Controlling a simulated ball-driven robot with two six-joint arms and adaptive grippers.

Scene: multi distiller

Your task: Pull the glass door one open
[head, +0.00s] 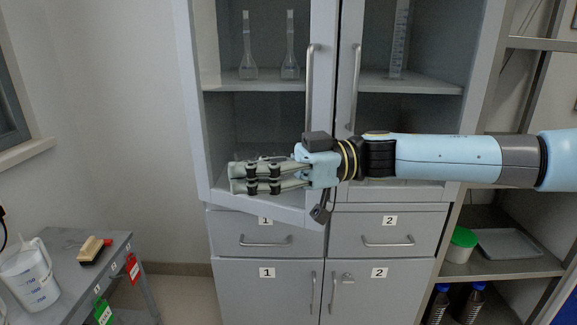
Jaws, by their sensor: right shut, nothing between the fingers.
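Glass door one (265,206) is the left upper door of the grey cabinet, above the drawer labelled 1. Its lower edge slants down and outward to the right, so it looks slightly ajar. Its long vertical handle (309,85) is near its right edge; the lower end is hidden behind my right gripper. My right gripper (236,178) reaches in from the right across the front of the doors. Its fingers are shut, empty and point left across the lower part of door one. Whether they touch the door cannot be told. My left gripper is not in view.
The right glass door has its own handle (355,85). Flasks (290,60) and a cylinder (399,45) stand on the inside shelf. Drawers (250,238) are below. A side table (75,285) with a jug (28,275) is at left, an open shelf (500,268) at right.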

